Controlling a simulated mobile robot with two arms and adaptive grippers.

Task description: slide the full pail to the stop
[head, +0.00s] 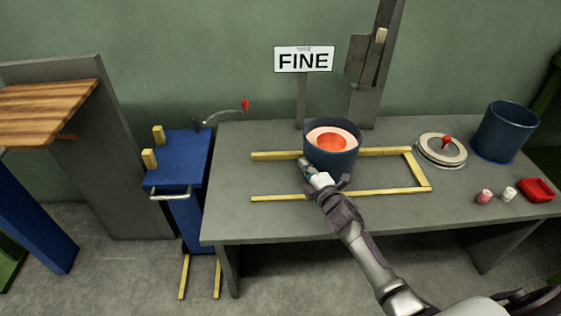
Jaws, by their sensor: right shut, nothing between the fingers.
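The full pail (346,161) is dark blue, with a pale and orange-red filling showing at its top. It stands upright on the grey bench, between the rails of a yellow U-shaped guide (375,191) that is open at its left end. The yellow crossbar (417,168) closing the guide's right end looks like the stop; bare bench lies between it and the pail. My right gripper (308,168) is shut and empty at the pail's lower left side; I cannot tell whether it touches. My forearm crosses the near rail. My left gripper is out of view.
Right of the guide are a round lid (430,151) with a red knob, a second blue pail (503,135), two small spools and a red tray (537,190). A "FINE" sign (304,60) and a grey post stand behind. A blue cart (178,160) stands left of the bench.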

